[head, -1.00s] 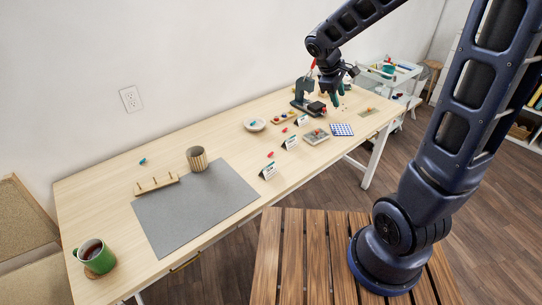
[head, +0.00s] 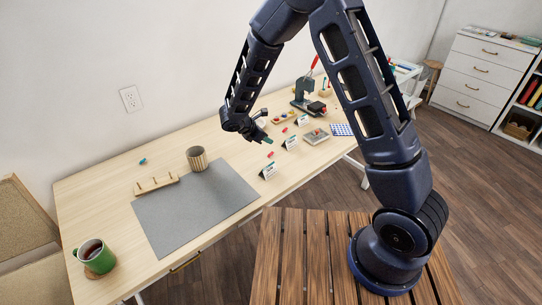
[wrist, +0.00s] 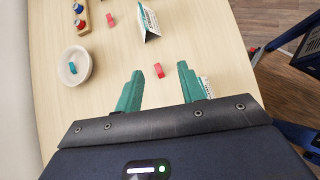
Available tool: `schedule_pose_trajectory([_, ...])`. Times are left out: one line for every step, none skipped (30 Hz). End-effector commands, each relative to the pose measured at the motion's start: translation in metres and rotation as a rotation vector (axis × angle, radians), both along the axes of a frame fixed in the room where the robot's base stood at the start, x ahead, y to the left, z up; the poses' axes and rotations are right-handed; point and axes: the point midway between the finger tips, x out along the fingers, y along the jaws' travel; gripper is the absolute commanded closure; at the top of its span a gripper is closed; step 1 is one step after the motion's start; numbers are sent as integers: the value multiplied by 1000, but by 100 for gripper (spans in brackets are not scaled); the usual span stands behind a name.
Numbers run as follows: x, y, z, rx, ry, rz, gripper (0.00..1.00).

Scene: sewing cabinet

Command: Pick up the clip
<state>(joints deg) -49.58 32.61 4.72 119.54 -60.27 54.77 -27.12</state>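Small clips lie on the table; which one is meant I cannot tell. A red clip (head: 270,154) lies near the front tent card, just below my gripper (head: 266,137) in the head view. In the wrist view, a red clip (wrist: 158,71) lies on the table ahead of and between my fingertips, apart from them. My gripper (wrist: 159,88), with green fingers, is open and empty above the table. Another red clip (head: 285,130) lies farther back, and a teal one (head: 143,161) lies near the wall.
A grey mat (head: 196,208), ribbed cup (head: 197,158), wooden peg rack (head: 157,184) and green mug (head: 96,257) stand leftward.

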Motion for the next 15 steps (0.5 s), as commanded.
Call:
schedule_pose_trajectory([-5, 12, -14, -23, 10, 45, 61])
schedule_pose_trajectory([-7, 17, -20, -35, 14, 67, 61])
schedule_pose_trajectory([-9, 24, -28, -48, 20, 93, 61])
schedule_pose_trajectory([-11, 28, -33, -57, 22, 111, 61])
schedule_pose_trajectory([-13, 31, -37, -64, 25, 126, 61])
schedule_pose_trajectory([-14, 35, -41, -72, 28, 143, 61])
schedule_pose_trajectory([-15, 38, -44, -77, 29, 153, 61])
schedule_pose_trajectory([-16, 40, -46, -81, 31, 162, 61])
schedule_pose_trajectory([-16, 41, -48, -85, 31, 169, 61])
schedule_pose_trajectory([-16, 42, -49, -87, 32, 172, 61])
schedule_pose_trajectory([-16, 42, -51, -88, 32, 175, 61])
schedule_pose_trajectory([-15, 41, -52, -88, 33, 175, 61])
schedule_pose_trajectory([-14, 40, -54, -89, 33, 175, 61])
schedule_pose_trajectory([-12, 39, -56, -89, 33, 175, 61])
schedule_pose_trajectory([-10, 37, -59, -88, 34, 173, 61])
